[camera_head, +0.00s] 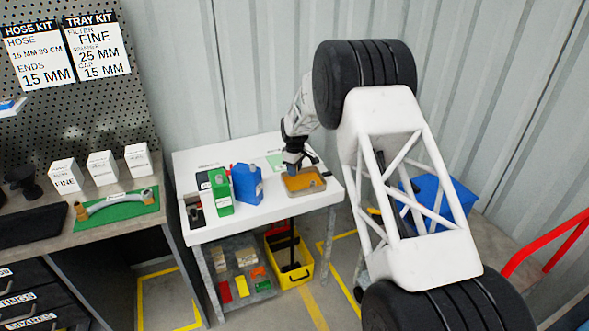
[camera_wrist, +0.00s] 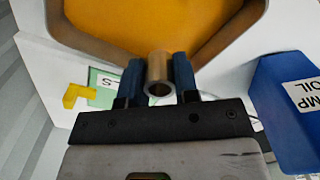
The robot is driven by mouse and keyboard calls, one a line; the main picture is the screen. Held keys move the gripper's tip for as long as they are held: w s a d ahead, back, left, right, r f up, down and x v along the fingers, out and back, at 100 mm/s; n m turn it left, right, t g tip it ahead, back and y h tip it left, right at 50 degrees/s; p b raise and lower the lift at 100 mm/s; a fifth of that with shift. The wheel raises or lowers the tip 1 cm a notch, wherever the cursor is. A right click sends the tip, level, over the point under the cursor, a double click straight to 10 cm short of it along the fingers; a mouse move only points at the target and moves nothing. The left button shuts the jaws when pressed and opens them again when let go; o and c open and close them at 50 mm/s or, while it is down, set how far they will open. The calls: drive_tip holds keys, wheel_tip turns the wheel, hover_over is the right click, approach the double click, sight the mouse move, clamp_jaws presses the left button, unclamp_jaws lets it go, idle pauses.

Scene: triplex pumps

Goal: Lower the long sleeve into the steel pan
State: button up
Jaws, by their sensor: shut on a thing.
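My gripper (camera_wrist: 159,85) is shut on a small metal sleeve (camera_wrist: 160,70), a hollow tube with its open end facing the wrist camera. The steel pan (camera_wrist: 78,38) holds orange-brown liquid and lies just beyond the fingertips in the wrist view. In the head view my gripper (camera_head: 293,165) is above the far left edge of the pan (camera_head: 305,192) on the white table. The sleeve is too small to make out in the head view. I cannot tell whether its far end touches the liquid.
A blue oil container (camera_head: 247,183) and a green container (camera_head: 220,192) stand left of the pan on the white table (camera_head: 262,212). A yellow piece (camera_wrist: 76,95) lies by a green card (camera_wrist: 103,84). A yellow bucket (camera_head: 288,270) stands below. The left bench (camera_head: 120,225) holds white boxes.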

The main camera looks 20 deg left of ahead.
sight(294, 182)
drive_tip(key=shift+f, duration=2.1)
idle(2.1)
drive_tip(key=o, duration=1)
drive_tip(key=shift+r, duration=3.9)
